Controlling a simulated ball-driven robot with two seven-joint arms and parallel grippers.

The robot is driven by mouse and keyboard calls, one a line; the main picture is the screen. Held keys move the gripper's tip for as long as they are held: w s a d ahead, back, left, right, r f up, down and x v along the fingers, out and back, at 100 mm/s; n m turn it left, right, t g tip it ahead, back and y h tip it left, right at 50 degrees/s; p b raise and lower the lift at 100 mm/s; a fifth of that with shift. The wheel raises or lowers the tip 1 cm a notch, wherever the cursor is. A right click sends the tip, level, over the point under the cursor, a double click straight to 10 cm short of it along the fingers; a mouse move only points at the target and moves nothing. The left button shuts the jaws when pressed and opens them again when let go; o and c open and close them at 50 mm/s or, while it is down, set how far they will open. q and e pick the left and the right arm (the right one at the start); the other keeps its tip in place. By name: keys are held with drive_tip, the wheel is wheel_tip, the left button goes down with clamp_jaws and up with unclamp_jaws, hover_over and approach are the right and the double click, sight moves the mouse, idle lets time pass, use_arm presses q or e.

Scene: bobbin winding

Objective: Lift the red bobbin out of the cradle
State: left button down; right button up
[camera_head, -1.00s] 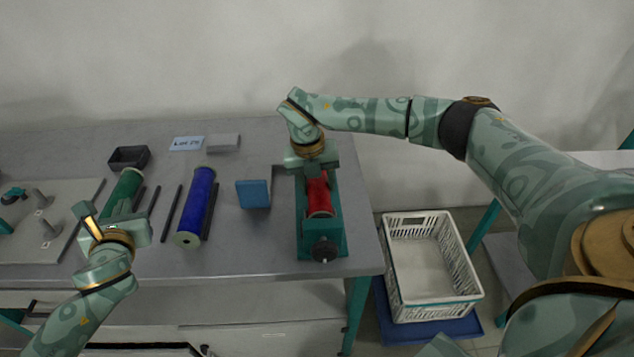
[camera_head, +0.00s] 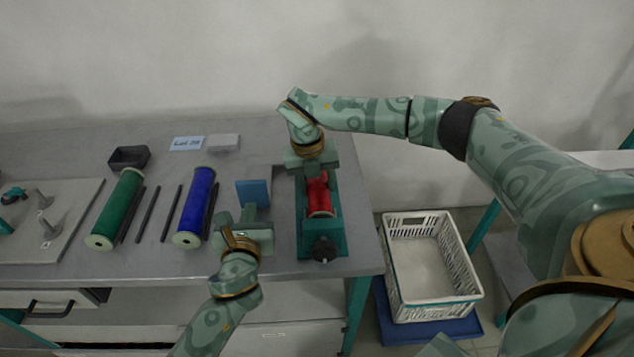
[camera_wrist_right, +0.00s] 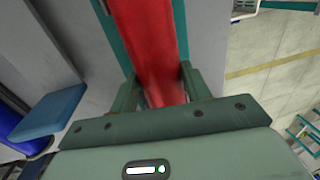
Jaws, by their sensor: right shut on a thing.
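The red bobbin (camera_head: 319,196) lies in the teal cradle (camera_head: 335,228) near the right end of the table. My right gripper (camera_head: 318,178) comes down over its far part and is shut on it. In the right wrist view the red bobbin (camera_wrist_right: 150,40) runs between the two fingers of my right gripper (camera_wrist_right: 160,88). Its far end there is out of frame. My left gripper (camera_head: 237,214) is low over the table, left of the cradle and just in front of the blue block. Its finger gap cannot be made out clearly.
A blue block (camera_head: 254,193) stands left of the cradle. A blue bobbin (camera_head: 196,205) and a green bobbin (camera_head: 119,205) lie further left with dark rods beside them. A dark tray (camera_head: 128,157) sits behind.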

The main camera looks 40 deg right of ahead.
sight(251, 191)
use_arm(q)
drive_tip(key=shift+r+x, duration=0.2)
drive_tip(key=shift+x, duration=0.95)
drive_tip(key=shift+w, duration=0.1)
idle(1.0)
drive_tip(key=shift+r+x, duration=0.15)
drive_tip(key=shift+x, duration=0.65)
drive_tip(key=shift+r+x, duration=0.15)
drive_tip(key=shift+x, duration=0.65)
use_arm(e)
drive_tip(key=shift+c, duration=0.5)
drive_tip(key=shift+w+d, duration=0.15)
drive_tip(key=shift+w, duration=0.05)
drive_tip(key=shift+r, duration=0.1)
drive_tip(key=shift+w+r, duration=0.1)
drive_tip(key=shift+r, duration=0.15)
use_arm(q)
drive_tip(key=shift+r, duration=0.1)
use_arm(e)
drive_tip(key=shift+r, duration=4.7)
